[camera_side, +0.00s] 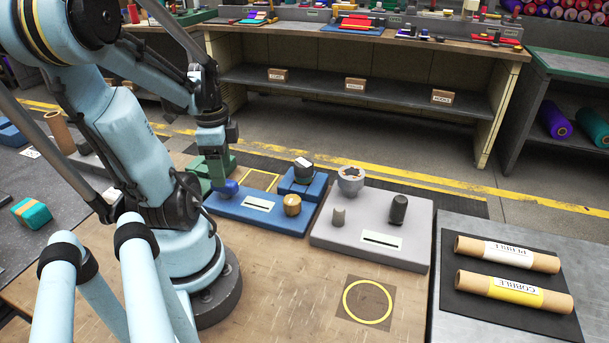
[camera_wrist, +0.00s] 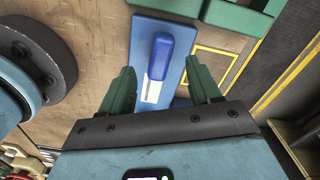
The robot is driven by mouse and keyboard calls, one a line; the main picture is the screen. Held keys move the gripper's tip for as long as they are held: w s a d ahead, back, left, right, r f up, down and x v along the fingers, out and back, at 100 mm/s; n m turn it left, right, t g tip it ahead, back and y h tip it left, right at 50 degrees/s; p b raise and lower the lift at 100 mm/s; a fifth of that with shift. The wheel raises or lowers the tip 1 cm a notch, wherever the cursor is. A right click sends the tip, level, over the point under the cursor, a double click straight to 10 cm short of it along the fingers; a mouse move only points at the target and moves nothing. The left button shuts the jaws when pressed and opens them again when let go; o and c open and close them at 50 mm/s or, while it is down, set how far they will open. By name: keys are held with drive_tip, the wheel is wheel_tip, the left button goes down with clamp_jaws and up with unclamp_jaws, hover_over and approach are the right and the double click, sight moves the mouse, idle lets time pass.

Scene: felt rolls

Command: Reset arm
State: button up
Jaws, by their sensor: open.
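My gripper (camera_side: 217,168) points down over the left end of a blue board (camera_side: 243,207). In the wrist view my gripper (camera_wrist: 161,68) has its two green fingers spread wide apart. A rounded blue piece (camera_side: 227,188) stands on the board below the fingers. In the wrist view the blue piece (camera_wrist: 160,55) shows between and beyond the fingertips, with a gap on both sides, so nothing is held.
A yellow ring (camera_side: 367,302) marks the bare bench front. Two labelled cardboard rolls (camera_side: 507,253) lie on a black mat at right. Green blocks (camera_wrist: 240,14) sit near my gripper.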

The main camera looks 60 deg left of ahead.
drive_tip(key=w+d+r+n+t+y, duration=0.25)
drive_tip(key=w+d, duration=0.45)
drive_tip(key=w, duration=0.4)
drive_tip(key=w+d+r+n+t+h, duration=0.1)
drive_tip(key=w+d+r+t, duration=0.1)
drive_tip(key=d, duration=0.5)
drive_tip(key=w+d+r+n+t+h, duration=0.1)
drive_tip(key=w+d+r+t, duration=0.1)
drive_tip(key=w+d, duration=0.3)
drive_tip(key=shift+w+d+t, duration=0.15)
drive_tip(key=shift+d+t, duration=0.2)
drive_tip(key=shift+d, duration=0.5)
drive_tip(key=shift+h, duration=0.25)
drive_tip(key=shift+c, duration=0.3)
